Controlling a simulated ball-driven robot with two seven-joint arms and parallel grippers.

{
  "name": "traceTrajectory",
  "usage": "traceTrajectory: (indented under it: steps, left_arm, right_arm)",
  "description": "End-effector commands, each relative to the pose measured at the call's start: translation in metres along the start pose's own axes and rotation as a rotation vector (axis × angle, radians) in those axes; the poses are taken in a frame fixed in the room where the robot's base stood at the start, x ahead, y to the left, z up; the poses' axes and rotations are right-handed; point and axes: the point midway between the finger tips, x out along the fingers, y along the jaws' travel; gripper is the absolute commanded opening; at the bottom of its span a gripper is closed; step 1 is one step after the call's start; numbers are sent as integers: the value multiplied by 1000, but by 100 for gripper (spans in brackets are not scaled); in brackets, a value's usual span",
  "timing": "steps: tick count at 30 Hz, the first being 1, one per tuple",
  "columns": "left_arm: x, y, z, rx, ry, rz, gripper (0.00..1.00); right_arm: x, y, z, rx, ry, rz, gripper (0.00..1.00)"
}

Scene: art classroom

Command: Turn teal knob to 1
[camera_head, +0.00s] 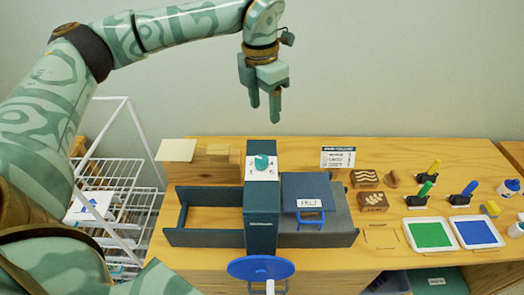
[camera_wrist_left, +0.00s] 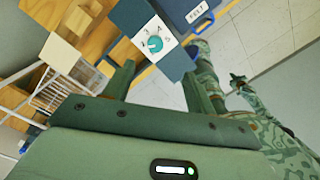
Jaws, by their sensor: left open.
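The teal knob (camera_head: 262,162) sits on a white numbered plate on top of a dark teal press-like machine (camera_head: 261,220). In the left wrist view the knob (camera_wrist_left: 155,44) lies beyond my fingertips, with digits around it. Which digit it points to is too small to tell. My left gripper (camera_head: 265,110) is open and empty, pointing down above and behind the knob, apart from it. Its fingers (camera_wrist_left: 163,85) frame the lower side of the machine in the left wrist view. A patterned arm, seemingly my right, shows there with a small dark gripper (camera_wrist_left: 238,82); its jaws are unclear.
A blue handwheel (camera_head: 262,267) is on the machine's front. A dark box with a blue handle (camera_head: 307,192) stands right of the knob. Green (camera_head: 431,234) and blue (camera_head: 477,232) ink pads lie right. A white wire rack (camera_head: 118,180) stands left.

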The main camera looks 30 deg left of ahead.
Motion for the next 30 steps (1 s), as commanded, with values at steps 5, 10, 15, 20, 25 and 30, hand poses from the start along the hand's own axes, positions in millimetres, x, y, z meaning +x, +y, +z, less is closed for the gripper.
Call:
traceTrajectory:
  steps: [5,10,15,20,25,30]
  left_arm:
    - [2,7,-10,48,55,38,56]
    - [28,8,-12,53,57,34,56]
    - [71,9,-14,53,57,33,56]
    - [111,10,-16,53,55,32,56]
    - [143,11,-17,52,53,33,56]
    - [159,12,-18,51,51,33,56]
  right_arm:
    - [0,15,-3,-1,5,20,0]
    - [1,26,-5,1,8,34,0]
    - [2,24,-4,0,6,31,0]
    - [2,13,-4,2,6,17,0]
    - [1,8,-5,2,7,10,0]
    - [1,8,-4,1,7,11,0]
